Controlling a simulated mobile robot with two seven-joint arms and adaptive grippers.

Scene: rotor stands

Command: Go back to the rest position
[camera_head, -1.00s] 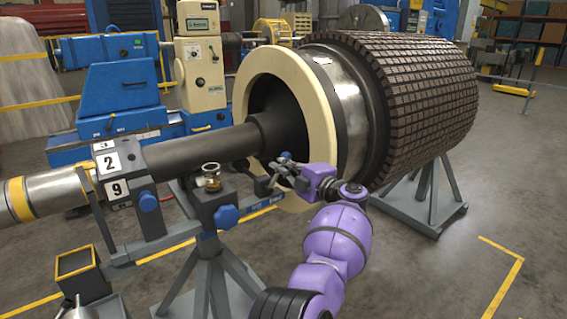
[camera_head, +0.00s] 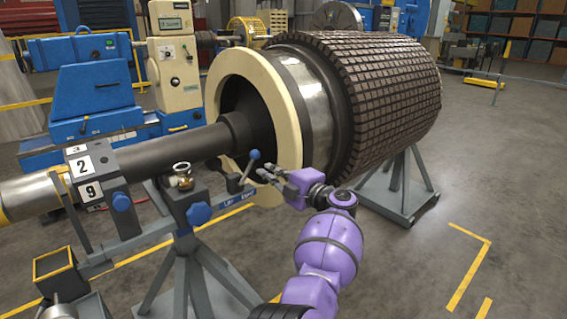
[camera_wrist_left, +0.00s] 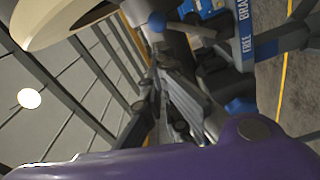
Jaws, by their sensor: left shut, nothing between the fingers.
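My left gripper (camera_head: 265,174), at the end of my purple arm, is shut and empty in the head view. It is just right of and below a small lever with a blue ball knob (camera_head: 254,155) on the rotor stand, with a small gap seen between them. In the left wrist view, the gripper's grey fingers (camera_wrist_left: 190,100) point away from the purple wrist, and the blue knob (camera_wrist_left: 157,22) shows above them. My right gripper is not in view.
A large rotor with a brown segmented drum (camera_head: 390,95) and cream ring (camera_head: 215,90) rests on grey stands (camera_head: 400,190). Blue machines stand behind. Open floor (camera_head: 500,180) lies right.

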